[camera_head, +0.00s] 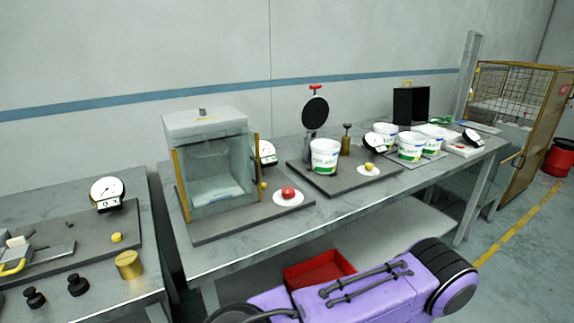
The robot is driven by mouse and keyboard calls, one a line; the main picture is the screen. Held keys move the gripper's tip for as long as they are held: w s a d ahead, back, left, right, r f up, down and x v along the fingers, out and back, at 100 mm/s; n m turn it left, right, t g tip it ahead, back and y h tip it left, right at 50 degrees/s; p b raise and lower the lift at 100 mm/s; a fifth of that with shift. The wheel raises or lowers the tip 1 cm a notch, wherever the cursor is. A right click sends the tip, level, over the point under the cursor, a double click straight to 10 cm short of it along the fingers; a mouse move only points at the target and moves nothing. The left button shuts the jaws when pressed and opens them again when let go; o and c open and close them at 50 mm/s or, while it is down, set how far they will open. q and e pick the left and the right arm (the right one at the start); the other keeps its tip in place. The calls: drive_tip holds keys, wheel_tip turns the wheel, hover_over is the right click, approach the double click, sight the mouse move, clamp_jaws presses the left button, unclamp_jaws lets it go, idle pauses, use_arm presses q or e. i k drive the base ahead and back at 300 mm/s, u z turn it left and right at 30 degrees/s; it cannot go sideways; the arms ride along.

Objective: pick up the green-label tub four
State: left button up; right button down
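Several white tubs with green labels stand on the long metal table. One tub (325,156) stands alone on a dark base plate, in front of a black round disc on a stand. A cluster stands further right: a tub at the back left (385,130), a tub in front (411,148) and a tub at the right (433,133), partly hidden by the front one. I cannot read a number on any tub, so I cannot tell which is tub four. Neither gripper shows. A purple and black link of my own arm crosses the bottom of the view.
A glass-fronted chamber (218,165) stands at the table's left. Dial gauges (374,142), a red button (288,193) and a black box (410,106) stand along the table. A red bin (319,268) is below. A wire cage (515,95) stands at right.

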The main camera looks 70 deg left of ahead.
sight(324, 152)
drive_tip(key=k, duration=0.4)
drive_tip(key=u, duration=0.85)
